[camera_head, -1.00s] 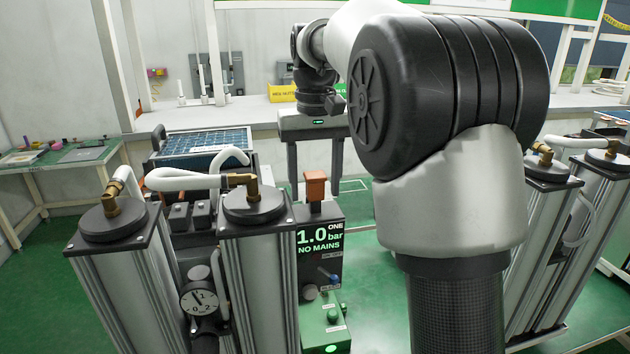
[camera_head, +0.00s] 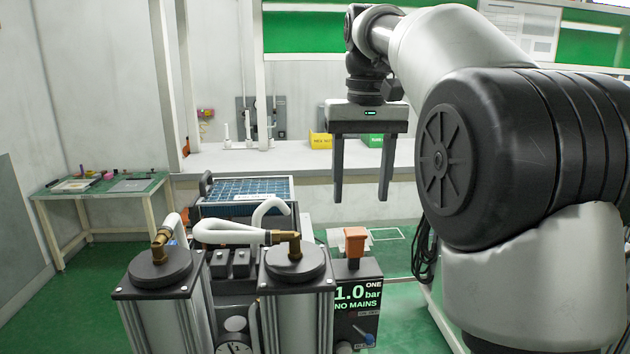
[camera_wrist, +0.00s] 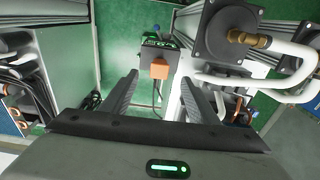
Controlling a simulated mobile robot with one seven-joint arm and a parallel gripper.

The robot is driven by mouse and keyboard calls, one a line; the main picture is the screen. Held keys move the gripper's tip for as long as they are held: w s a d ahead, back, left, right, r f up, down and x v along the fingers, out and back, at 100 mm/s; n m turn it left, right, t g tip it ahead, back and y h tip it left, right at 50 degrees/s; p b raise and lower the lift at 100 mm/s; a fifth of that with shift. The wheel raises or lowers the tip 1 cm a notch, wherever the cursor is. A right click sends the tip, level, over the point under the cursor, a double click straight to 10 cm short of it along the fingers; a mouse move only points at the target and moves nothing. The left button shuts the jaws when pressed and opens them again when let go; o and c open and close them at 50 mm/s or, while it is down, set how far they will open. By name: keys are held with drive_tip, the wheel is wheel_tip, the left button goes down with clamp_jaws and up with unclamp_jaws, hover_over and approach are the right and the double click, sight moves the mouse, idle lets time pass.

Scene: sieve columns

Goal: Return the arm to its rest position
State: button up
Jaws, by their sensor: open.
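My gripper (camera_head: 362,168) hangs fingers-down in the head view, above and behind the column unit. Its two dark fingers are apart with nothing between them. In the wrist view the open fingers (camera_wrist: 163,100) frame the floor and the control box. The control box (camera_head: 358,300) reads "ONE 1.0 bar NO MAINS" and carries an orange block (camera_head: 355,242) on top. The orange block also shows in the wrist view (camera_wrist: 160,68), below the fingers and apart from them. My arm fills the right of the head view and hides what lies behind it.
Two sieve columns (camera_head: 296,264) with brass fittings and a white hose (camera_head: 230,233) stand in front. A solar panel (camera_head: 248,190) sits behind them. A green-topped table (camera_head: 100,184) is at left. A long bench (camera_head: 300,160) runs along the back. Green floor is clear at left.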

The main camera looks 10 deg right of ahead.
drive_tip(key=s+f+t, duration=0.2)
drive_tip(key=s+f, duration=0.5)
drive_tip(key=s, duration=0.4)
drive_tip(key=s+f+t, duration=0.3)
drive_tip(key=s+f, duration=0.5)
drive_tip(key=s, duration=0.4)
drive_tip(key=shift+a, duration=0.1)
idle(1.0)
